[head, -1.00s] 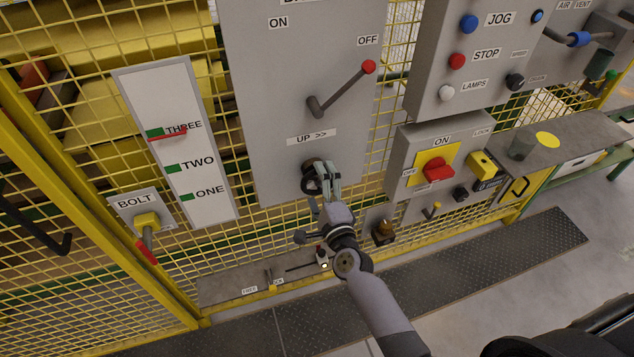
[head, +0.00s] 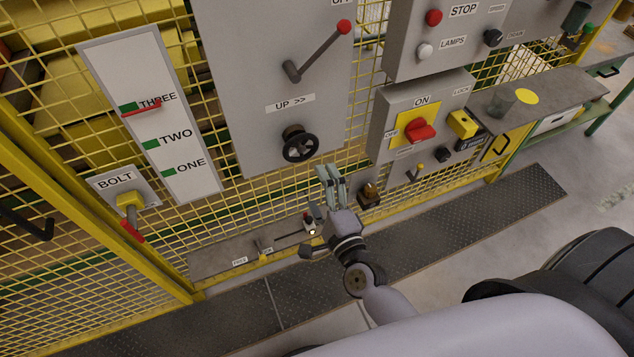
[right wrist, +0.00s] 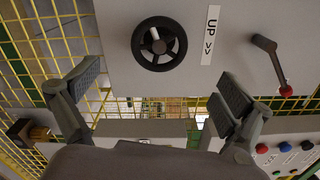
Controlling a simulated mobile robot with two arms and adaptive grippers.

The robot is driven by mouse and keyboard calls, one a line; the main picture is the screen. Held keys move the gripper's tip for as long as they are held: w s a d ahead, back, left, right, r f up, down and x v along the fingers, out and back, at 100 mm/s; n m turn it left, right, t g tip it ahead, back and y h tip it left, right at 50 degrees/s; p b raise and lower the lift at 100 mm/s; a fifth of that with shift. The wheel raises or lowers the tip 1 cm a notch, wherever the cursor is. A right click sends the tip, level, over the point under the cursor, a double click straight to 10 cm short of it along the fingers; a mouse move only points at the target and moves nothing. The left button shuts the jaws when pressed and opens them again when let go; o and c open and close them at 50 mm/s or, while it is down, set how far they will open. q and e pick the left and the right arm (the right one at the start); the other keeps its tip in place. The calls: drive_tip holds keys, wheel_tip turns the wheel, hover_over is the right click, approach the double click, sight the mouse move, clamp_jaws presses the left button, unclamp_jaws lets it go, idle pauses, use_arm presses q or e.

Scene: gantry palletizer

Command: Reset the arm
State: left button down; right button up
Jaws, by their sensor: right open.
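My right gripper (head: 330,180) is in front of the yellow mesh fence, just below and right of the black handwheel (head: 300,144). It is open and holds nothing. The right wrist view shows its two fingers spread wide (right wrist: 160,92), with the handwheel (right wrist: 159,43) beyond them and apart from them. The handwheel is on the grey panel (head: 245,90) under the "UP >>" label (head: 290,103). A lever with a red knob (head: 319,53) is above it, slanting up to the right. My left gripper is not in view.
A red rotary switch (head: 420,130) on a yellow plate is to the right. The level board (head: 150,120) has a red pointer near "THREE". A low ledge (head: 215,262) and dark floor plates (head: 430,230) lie below.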

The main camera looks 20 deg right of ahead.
drive_tip(key=s+f+n+g+y, duration=0.1)
drive_tip(key=s+f+n+g, duration=0.25)
drive_tip(key=f, duration=0.65)
drive_tip(key=s+f+n+g, duration=0.2)
drive_tip(key=s+f+n, duration=0.3)
drive_tip(key=f, duration=0.6)
drive_tip(key=s+f+n+g+y, duration=0.1)
drive_tip(key=s+f+n+g, duration=0.3)
drive_tip(key=f, duration=0.6)
drive_tip(key=s+d+f+n+g+h, duration=0.1)
drive_tip(key=s+d+f+n+g, duration=0.1)
drive_tip(key=s+f, duration=0.3)
drive_tip(key=s+d+f+n+g, duration=0.2)
drive_tip(key=s+f+n, duration=0.3)
drive_tip(key=s, duration=0.7)
drive_tip(key=s+d+f+n+g+h, duration=0.1)
drive_tip(key=s+d+f+n+g, duration=0.2)
drive_tip(key=s, duration=0.6)
wheel_tip(320, 180, down, 3)
drive_tip(key=shift+r+h, duration=0.1)
drive_tip(key=shift+h, duration=0.2)
drive_tip(key=shift+g, duration=0.25)
